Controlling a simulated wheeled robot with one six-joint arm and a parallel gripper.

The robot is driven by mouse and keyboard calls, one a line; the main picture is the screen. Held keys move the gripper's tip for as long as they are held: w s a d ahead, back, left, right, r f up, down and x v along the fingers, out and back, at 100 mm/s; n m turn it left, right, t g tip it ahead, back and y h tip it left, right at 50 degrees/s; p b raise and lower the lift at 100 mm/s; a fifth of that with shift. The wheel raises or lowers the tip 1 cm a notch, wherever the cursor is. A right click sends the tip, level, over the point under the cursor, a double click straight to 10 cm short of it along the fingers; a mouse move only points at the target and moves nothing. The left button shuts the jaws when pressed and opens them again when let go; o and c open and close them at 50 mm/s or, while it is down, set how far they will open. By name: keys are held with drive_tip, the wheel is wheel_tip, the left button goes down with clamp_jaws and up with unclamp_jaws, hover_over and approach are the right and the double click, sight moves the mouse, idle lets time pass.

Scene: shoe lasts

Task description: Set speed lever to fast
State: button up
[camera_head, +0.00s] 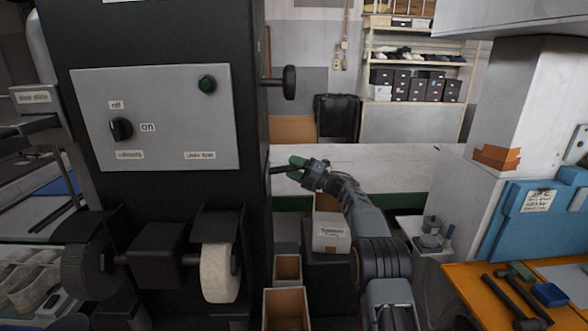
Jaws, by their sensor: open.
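A tall black machine (170,35) fills the left side. A black lever with a thick knob (289,82) sticks out from its right side, up high. No fast or slow mark is readable near either one.
A pale wheel (219,272) is below. Open boxes (286,309) stand beneath my arm. A white pillar and an orange bench (470,285) with tools are right.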

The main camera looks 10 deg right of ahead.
drive_tip(key=b+v, duration=0.5)
drive_tip(key=v, duration=0.8)
drive_tip(key=shift+s+d, duration=0.15)
drive_tip(key=shift+d, duration=0.2)
drive_tip(key=shift+f, duration=0.1)
wheel_tip(320, 180, up, 8)
drive_tip(key=m+t+h, duration=0.8)
drive_tip(key=m+t, duration=0.1)
drive_tip(key=m, duration=0.2)
drive_tip(key=s+d+f+m+h, duration=0.15)
drive_tip(key=s+m+h, duration=0.35)
drive_tip(key=m+h, duration=0.55)
drive_tip(key=s+a+f+m+g, duration=0.2)
drive_tip(key=s+f+m+g, duration=0.2)
drive_tip(key=s+f, duration=0.3)
drive_tip(key=s+a+f+m+g, duration=0.2)
drive_tip(key=s+f+m+g, duration=0.2)
drive_tip(key=s, duration=1.1)
drive_tip(key=s+a+f+m+g, duration=0.2)
drive_tip(key=s+f+m+g, duration=0.2)
drive_tip(key=s+f, duration=0.5)
drive_tip(key=shift+s+f+g, duration=0.3)
drive_tip(key=shift+s+g, duration=0.7)
drive_tip(key=shift+s, duration=0.05)
drive_tip(key=shift+m+h, duration=0.25)
